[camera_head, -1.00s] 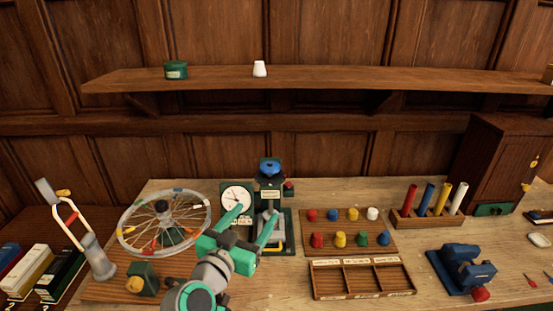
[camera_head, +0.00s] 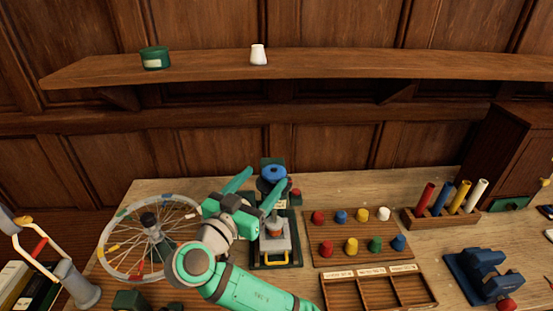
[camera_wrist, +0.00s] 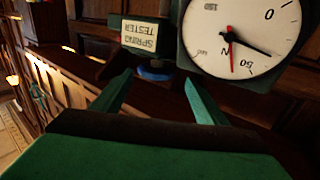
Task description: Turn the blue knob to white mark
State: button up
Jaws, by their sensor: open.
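The blue knob (camera_head: 272,174) sits on top of the green spring tester (camera_head: 256,258). It also shows, partly hidden, as a blue round edge (camera_wrist: 154,73) beside the "SPRING TESTER" label in the wrist view. My gripper (camera_head: 266,177) is open and empty, with its fingers pointing at the knob. In the wrist view (camera_wrist: 159,77) the knob appears between the fingertips and beyond them; I cannot tell any contact. The tester's white dial (camera_wrist: 235,40) has a red and a black needle and appears upside down. I cannot make out a white mark at the knob.
A spoked wheel (camera_head: 120,262) stands left of my arm. A board of coloured pegs (camera_head: 330,250), a compartment tray (camera_head: 345,296) and a rack of coloured tubes (camera_head: 411,219) lie to the right. A shelf (camera_head: 330,67) runs above, with open space beneath it.

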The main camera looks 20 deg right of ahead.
aim_at(280, 166)
jog(key=x, duration=0.7)
jog(key=shift+s+d, duration=0.15)
jog(key=shift+d, duration=0.5)
jog(key=shift+w+d, duration=0.35)
jog(key=shift+w, duration=0.15)
jog(key=c, duration=1.1)
